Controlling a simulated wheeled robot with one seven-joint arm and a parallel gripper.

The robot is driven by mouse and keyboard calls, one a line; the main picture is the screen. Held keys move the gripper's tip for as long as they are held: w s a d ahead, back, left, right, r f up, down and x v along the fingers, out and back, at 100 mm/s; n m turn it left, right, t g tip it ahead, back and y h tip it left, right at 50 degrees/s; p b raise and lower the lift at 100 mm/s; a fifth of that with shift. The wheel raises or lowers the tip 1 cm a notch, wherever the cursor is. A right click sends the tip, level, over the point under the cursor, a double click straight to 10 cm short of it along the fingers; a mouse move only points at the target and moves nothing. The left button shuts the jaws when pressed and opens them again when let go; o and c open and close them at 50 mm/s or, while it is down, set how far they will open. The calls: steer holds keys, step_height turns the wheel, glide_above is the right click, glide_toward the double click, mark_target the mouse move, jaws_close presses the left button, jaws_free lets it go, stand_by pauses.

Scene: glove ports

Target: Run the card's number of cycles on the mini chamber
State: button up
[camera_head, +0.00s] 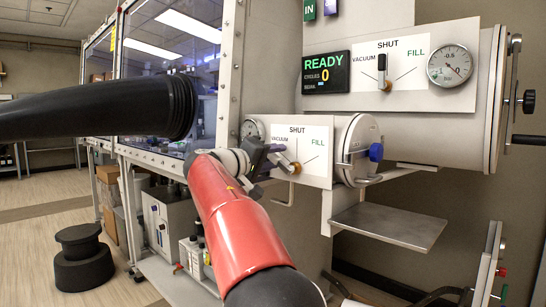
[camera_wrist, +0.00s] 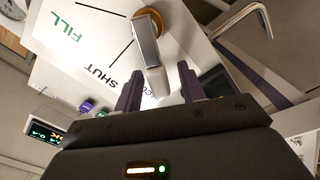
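The mini chamber (camera_head: 358,140) is a small cylinder with a round door and a blue knob. Its valve panel (camera_head: 318,150) reads VACUUM, SHUT and FILL. In the wrist view the grey valve handle (camera_wrist: 146,45) runs from an orange hub towards the VACUUM side, away from the SHUT line. My gripper (camera_wrist: 160,88) is open, with one dark finger on each side of the handle's tip and visible gaps. In the head view my gripper (camera_head: 268,156) is at the panel's left. The display (camera_head: 326,74) reads READY, CYCLES 0. No card is readable.
Above is a larger chamber (camera_head: 438,103) with its own valve handle (camera_head: 382,72) upright at SHUT and a gauge (camera_head: 450,66). A metal shelf (camera_head: 390,225) juts out below the mini chamber. A bent metal handle (camera_wrist: 240,18) is near my gripper in the wrist view.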

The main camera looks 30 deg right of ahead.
steer(key=shift+c, duration=0.3)
jaws_close()
